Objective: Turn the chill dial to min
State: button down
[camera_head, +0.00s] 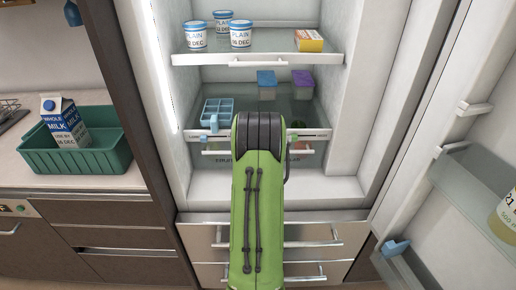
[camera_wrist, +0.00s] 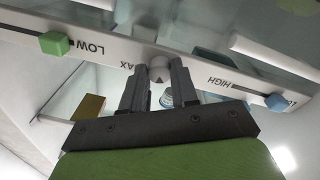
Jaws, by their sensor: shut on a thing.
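The chill dial (camera_wrist: 159,66) is a small round pale grey knob with a dark mark, on the white front strip (camera_wrist: 200,73) of a fridge shelf. The wrist view shows the strip upside down, with "LOW", "HIGH" and part of "MAX" readable; "MAX" is partly covered beside the knob. My gripper (camera_wrist: 159,85) has its two dark fingers closed on the dial, one on each side. In the head view my green arm hides the dial and the fingers, and only the ends of the strip (camera_head: 316,134) show.
A green slider (camera_wrist: 55,43) and a blue slider (camera_wrist: 277,102) sit on the same strip, either side of my fingers. Tubs (camera_head: 241,34) stand on the shelf above. The open fridge door (camera_head: 470,165) is at right. A green crate (camera_head: 75,158) with a milk carton stands left.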

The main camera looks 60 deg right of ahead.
jog(key=shift+n+t+b, duration=0.3)
jog(key=shift+n+b, duration=0.05)
jog(key=shift+n, duration=2.65)
jog(key=c, duration=0.9)
grip_release()
jog(key=shift+o, duration=0.2)
jog(key=shift+f, duration=0.1)
